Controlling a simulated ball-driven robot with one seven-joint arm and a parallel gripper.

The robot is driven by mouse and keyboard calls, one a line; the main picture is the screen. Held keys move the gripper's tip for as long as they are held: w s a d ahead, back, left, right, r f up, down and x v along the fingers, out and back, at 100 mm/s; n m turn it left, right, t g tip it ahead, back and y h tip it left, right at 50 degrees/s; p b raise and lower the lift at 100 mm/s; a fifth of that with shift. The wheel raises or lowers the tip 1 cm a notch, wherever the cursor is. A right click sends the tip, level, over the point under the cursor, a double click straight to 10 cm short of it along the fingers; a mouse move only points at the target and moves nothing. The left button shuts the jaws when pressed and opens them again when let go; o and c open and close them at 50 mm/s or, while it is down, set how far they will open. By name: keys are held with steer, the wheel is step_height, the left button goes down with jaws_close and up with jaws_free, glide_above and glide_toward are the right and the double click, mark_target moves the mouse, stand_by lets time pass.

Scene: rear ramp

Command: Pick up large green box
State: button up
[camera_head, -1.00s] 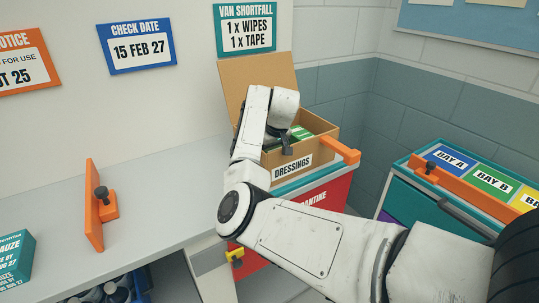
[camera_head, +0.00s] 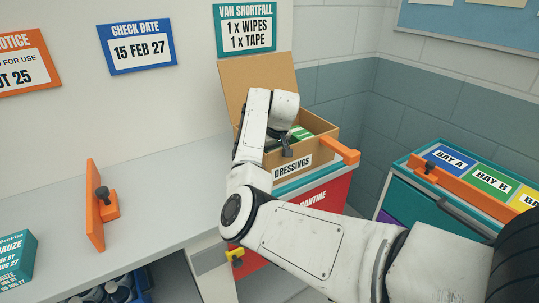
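A green and white box (camera_head: 301,132) lies inside the open cardboard carton labelled DRESSINGS (camera_head: 322,150), partly hidden by my arm and the carton walls. My gripper (camera_head: 286,150) is at the carton's opening, beside the green and white box. Its fingers are mostly hidden behind my wrist, so I cannot tell whether they are open, shut or touching anything. A teal-green box marked GAUZE (camera_head: 14,262) stands on the grey counter at the left edge, partly cut off and apart from my gripper.
The carton stands on a red and teal unit (camera_head: 326,194) with an orange bar (camera_head: 340,150) at its right. An orange bracket (camera_head: 99,205) stands on the counter (camera_head: 160,190). A bay-labelled drawer unit (camera_head: 430,212) is at right. The counter's middle is clear.

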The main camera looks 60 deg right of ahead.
steer(key=shift+c, duration=0.5)
steer(key=c, duration=1)
steer(key=shift+c, duration=0.5)
steer(key=shift+r, duration=0.1)
